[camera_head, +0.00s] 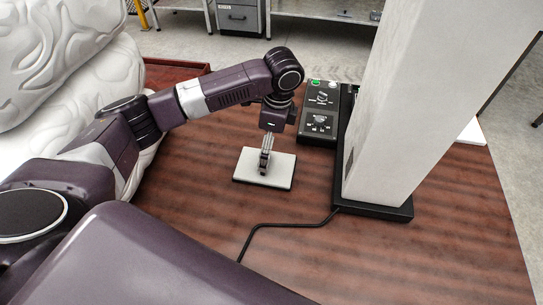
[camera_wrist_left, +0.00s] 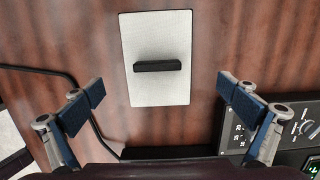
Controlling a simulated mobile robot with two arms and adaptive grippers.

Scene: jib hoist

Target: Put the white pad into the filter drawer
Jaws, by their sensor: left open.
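The white pad (camera_head: 277,170) lies flat on the brown wooden table. In the left wrist view the pad (camera_wrist_left: 156,92) is a pale rectangle with a black bar-shaped handle (camera_wrist_left: 158,66) on top. My left gripper (camera_head: 265,160) points down over the pad in the head view and covers part of it. In the left wrist view its blue-padded fingers are spread wide, one to each side of the pad, with nothing between them. I cannot make out the filter drawer in either view. My right gripper is not in view.
A tall white column (camera_head: 413,110) on a black base (camera_head: 374,207) stands right of the pad. A black control box (camera_head: 320,112) with knobs sits behind the pad. A black cable (camera_head: 285,224) crosses the table in front. White sculpted blocks (camera_head: 75,85) are at the left.

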